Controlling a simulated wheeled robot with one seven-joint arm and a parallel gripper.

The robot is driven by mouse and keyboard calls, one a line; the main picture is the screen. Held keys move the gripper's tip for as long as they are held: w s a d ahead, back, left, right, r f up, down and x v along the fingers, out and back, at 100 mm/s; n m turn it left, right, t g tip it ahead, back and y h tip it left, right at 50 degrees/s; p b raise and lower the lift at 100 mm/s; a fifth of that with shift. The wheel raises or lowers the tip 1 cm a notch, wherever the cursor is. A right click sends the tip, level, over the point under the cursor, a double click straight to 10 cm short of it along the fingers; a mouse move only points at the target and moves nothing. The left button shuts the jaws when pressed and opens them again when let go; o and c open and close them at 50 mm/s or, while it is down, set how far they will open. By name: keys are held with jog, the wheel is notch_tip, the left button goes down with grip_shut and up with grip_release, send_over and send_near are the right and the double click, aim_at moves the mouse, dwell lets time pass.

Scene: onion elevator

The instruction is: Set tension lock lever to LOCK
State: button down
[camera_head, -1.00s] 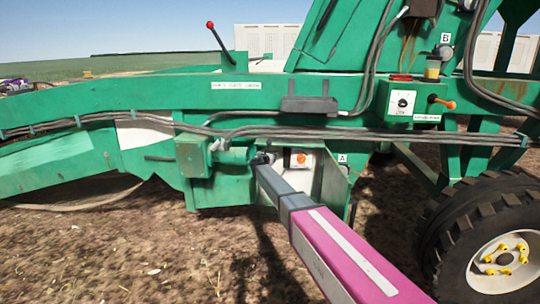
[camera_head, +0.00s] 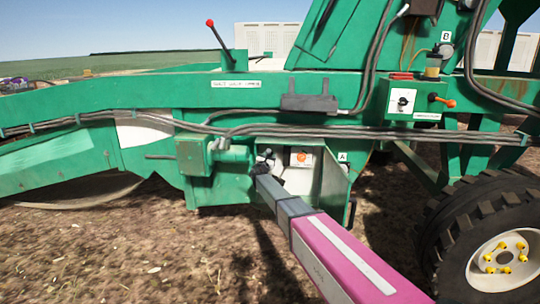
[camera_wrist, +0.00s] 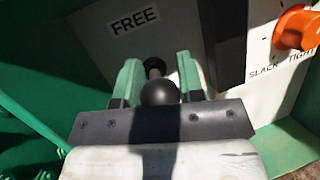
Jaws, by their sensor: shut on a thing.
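The tension lock lever shows in the wrist view as a round black knob (camera_wrist: 160,92) on a short rod. My gripper (camera_wrist: 158,80) has its two green fingers on either side of the knob and is shut on it. A "FREE" label (camera_wrist: 135,20) is on the white panel just above the lever. No LOCK label is visible. In the head view my gripper (camera_head: 262,165) is small and dark at the left of the white recessed panel (camera_head: 300,180), and the lever cannot be made out clearly there.
An orange dial (camera_wrist: 296,28) marked SLACK and TIGHT sits right of the lever; it also shows in the head view (camera_head: 301,158). A dark upright bar (camera_wrist: 225,40) stands between lever and dial. Green walls border the recess. A large tyre (camera_head: 455,220) stands at right.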

jog(key=shift+s+f+t+h, duration=0.1)
jog(key=shift+f+t+h, duration=0.25)
jog(key=shift+t, duration=0.25)
jog(key=c, duration=0.8)
grip_release()
jog(key=shift+o, duration=0.2)
jog(key=v, duration=1.1)
